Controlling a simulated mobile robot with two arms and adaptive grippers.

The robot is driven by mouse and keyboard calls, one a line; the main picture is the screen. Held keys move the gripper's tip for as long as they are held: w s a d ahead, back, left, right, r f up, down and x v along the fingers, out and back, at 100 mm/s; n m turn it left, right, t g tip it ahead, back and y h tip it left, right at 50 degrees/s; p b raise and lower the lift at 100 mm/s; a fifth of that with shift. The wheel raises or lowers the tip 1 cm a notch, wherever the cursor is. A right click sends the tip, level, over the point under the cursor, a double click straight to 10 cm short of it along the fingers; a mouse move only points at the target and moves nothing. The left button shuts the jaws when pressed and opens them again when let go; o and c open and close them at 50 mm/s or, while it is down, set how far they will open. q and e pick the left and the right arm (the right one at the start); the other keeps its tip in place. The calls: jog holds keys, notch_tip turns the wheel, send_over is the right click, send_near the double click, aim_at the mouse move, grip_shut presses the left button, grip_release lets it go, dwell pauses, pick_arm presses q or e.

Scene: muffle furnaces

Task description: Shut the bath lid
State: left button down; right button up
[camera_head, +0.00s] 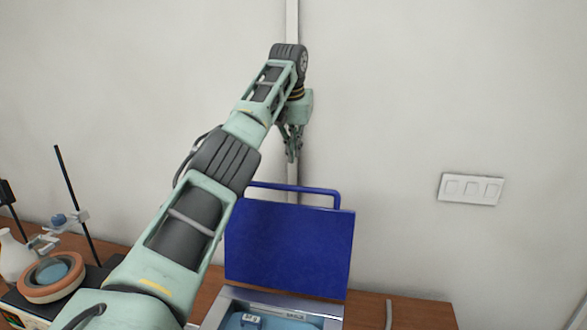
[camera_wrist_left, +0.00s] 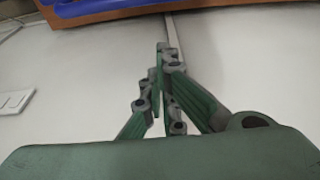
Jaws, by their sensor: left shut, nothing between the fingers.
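The blue bath lid (camera_head: 289,247) stands raised, close to upright, at the back of the bath, with a blue bar handle (camera_head: 300,188) along its top edge. The bath (camera_head: 272,318) shows below it at the bottom edge of the head view, its top uncovered. My left gripper (camera_head: 293,158) is shut and empty, above the lid's top edge and near the wall, apart from the handle. In the left wrist view its fingers (camera_wrist_left: 161,50) are together, and part of the blue lid (camera_wrist_left: 85,10) shows at the top. My right gripper is not in view.
A wooden table (camera_head: 400,312) runs along the white wall. At the left are a stand rod (camera_head: 78,205), a white flask (camera_head: 14,256) and a round orange-rimmed heater (camera_head: 52,277). A switch panel (camera_head: 471,189) is on the wall at the right. The table right of the bath is mostly clear.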

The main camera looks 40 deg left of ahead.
pick_arm(q)
notch_tip(320, 180, down, 6)
jog(key=s+p, duration=0.1)
jog(key=p, duration=0.1)
jog(key=shift+s+d, duration=0.25)
jog(key=shift+d, duration=0.05)
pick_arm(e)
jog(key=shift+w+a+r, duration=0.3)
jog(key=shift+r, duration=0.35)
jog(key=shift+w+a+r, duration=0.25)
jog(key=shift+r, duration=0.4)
pick_arm(q)
jog(key=shift+d, duration=0.1)
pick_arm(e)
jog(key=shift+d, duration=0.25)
